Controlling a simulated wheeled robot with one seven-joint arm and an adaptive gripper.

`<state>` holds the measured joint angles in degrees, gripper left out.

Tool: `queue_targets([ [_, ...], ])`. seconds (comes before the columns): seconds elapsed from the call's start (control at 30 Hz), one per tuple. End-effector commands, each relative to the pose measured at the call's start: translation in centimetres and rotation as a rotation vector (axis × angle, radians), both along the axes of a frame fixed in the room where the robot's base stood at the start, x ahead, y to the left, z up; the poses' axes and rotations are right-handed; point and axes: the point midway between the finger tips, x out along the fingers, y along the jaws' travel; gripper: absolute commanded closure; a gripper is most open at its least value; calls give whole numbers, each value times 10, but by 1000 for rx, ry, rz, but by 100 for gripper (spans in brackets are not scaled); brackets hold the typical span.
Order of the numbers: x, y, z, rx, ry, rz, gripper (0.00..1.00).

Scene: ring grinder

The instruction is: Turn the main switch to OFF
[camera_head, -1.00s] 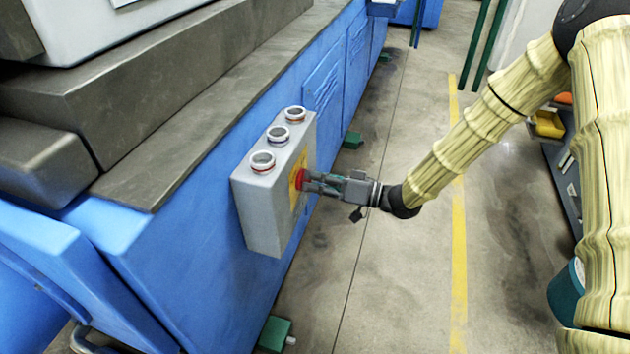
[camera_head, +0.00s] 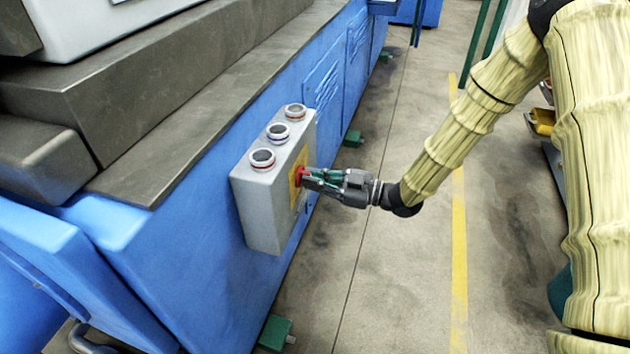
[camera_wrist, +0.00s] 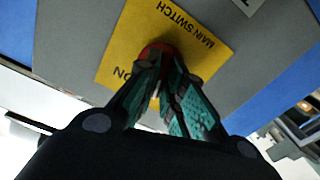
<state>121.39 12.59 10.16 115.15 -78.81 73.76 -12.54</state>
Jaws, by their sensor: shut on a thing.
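The main switch is a red knob (camera_head: 301,175) on a yellow plate (camera_head: 297,187) on the face of a grey box fixed to the blue machine. My gripper (camera_head: 308,177) reaches it from the right and is shut on the red knob. In the wrist view the knob (camera_wrist: 157,50) sits between the two green-padded fingers (camera_wrist: 160,88). The yellow plate (camera_wrist: 190,30) reads "MAIN SWITCH" and "ON", both upside down or tilted in this view. The fingers hide much of the knob and part of the plate, so its pointing direction cannot be told.
The grey box (camera_head: 262,215) has several round conduit collars on top. The blue machine (camera_head: 190,250) fills the left, with a dark grey ledge (camera_head: 180,120) above. Concrete floor with a yellow line (camera_head: 459,240) lies open to the right. Green feet (camera_head: 275,333) stick out below the machine.

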Motion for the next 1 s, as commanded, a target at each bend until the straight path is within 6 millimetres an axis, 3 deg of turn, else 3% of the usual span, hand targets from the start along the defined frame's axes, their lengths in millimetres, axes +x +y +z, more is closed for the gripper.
queue_targets([
  [0.5,-1,0,-2,-125,-382,0,100],
  [1.0,-1,0,-1,-162,-497,0,100],
])
